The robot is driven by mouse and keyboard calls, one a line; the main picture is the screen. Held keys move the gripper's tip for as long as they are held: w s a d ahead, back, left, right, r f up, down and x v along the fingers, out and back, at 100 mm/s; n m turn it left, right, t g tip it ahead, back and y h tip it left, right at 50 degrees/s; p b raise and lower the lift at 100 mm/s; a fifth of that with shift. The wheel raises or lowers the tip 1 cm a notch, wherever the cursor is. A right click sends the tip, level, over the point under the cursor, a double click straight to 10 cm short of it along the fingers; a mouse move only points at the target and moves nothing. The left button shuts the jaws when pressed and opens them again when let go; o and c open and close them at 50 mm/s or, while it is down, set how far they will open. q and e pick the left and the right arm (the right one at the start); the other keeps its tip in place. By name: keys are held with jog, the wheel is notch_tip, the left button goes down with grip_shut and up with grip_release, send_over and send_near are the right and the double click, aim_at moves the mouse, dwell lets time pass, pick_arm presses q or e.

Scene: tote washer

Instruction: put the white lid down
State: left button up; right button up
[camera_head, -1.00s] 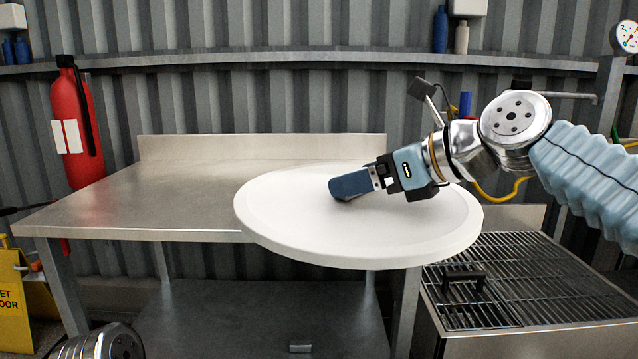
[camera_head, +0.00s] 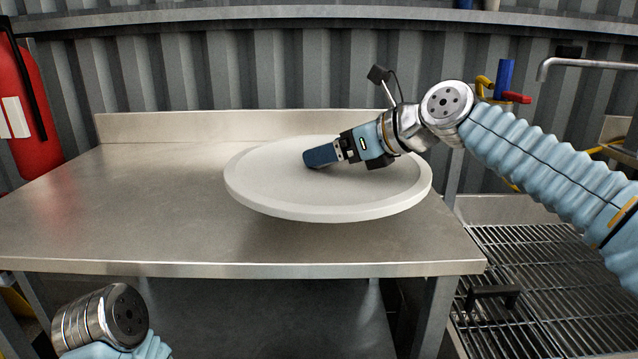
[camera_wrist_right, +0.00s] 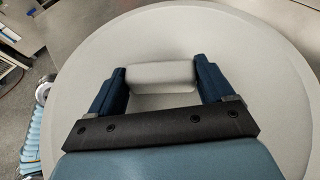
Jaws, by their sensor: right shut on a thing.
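The white lid (camera_head: 260,195) is a large round disc, lying about level over the right part of the steel table (camera_head: 120,220). A soft shadow shows on the table below its front rim; I cannot tell how large any gap is. My right gripper (camera_head: 318,157) reaches in from the right over the lid. In the right wrist view, its two blue fingers (camera_wrist_right: 160,85) are on both ends of the lid's pale raised handle (camera_wrist_right: 160,74), shut on it. My left arm shows only at the bottom left; its gripper is out of view.
The table's left half is bare, with a raised back edge (camera_head: 200,124). A slatted metal grate (camera_head: 540,270) with a black handle (camera_head: 492,292) is at the right. A tap (camera_head: 590,62) and coloured valve handles stand behind it. A red fire extinguisher (camera_head: 30,120) hangs at the left.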

aim_at(385, 173)
jog(key=w+f, duration=0.1)
jog(key=w+a+f, duration=0.1)
jog(key=w+f, duration=0.1)
jog(key=w+a+f, duration=0.1)
jog(key=f, duration=0.1)
jog(key=shift+w+f+b, duration=0.2)
jog(key=shift+w+b, duration=0.05)
jog(key=shift+b, duration=0.05)
jog(key=f, duration=0.2)
jog(key=f+b, duration=0.1)
jog(key=f, duration=0.1)
jog(key=shift+w+a, duration=0.15)
jog(key=shift+w, duration=0.15)
jog(key=shift+r, duration=0.1)
jog(key=o, duration=1.7)
jog(key=shift+o, duration=0.2)
jog(key=b+v, duration=0.1)
jog(key=v, duration=1.1)
